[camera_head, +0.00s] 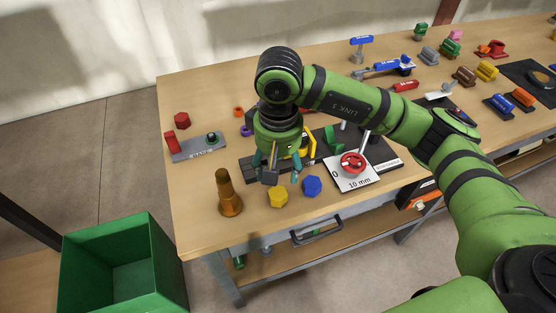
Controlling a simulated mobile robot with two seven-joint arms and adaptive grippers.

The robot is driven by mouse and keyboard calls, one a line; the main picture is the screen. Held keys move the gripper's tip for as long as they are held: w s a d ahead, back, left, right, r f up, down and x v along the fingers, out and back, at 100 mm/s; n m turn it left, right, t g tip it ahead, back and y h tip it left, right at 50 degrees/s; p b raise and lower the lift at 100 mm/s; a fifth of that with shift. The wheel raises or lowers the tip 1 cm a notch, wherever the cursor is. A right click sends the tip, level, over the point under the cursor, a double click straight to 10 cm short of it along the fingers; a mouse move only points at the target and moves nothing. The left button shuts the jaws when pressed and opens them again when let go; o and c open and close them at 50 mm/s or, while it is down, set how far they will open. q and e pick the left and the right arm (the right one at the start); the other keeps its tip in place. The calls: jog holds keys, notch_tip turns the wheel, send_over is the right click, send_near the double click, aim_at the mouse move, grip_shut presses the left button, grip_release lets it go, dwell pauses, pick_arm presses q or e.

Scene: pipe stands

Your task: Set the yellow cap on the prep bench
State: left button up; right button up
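The yellow cap (278,197) is a small hexagonal piece lying on the wooden bench (205,230), near its front edge. A blue cap (312,186) of similar shape lies just to its right. My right gripper (277,172) points down above the bench, just behind the yellow cap in the picture. Its fingers are spread, and I see no cap between them. A dark grey part shows between the fingers; I cannot tell what it is. My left gripper is not in view.
An orange-brown cone (229,194) stands left of the yellow cap. A gauge plate marked "10 mm" (353,172) with a red wheel is to the right. A grey fixture (197,147) and a red cap (182,121) are at left. A green bin (155,265) stands on the floor.

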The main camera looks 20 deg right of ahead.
notch_tip(320, 180, up, 4)
jog(key=shift+s+f+b, duration=0.1)
jog(key=shift+f+b, duration=0.15)
jog(key=shift+b, duration=0.05)
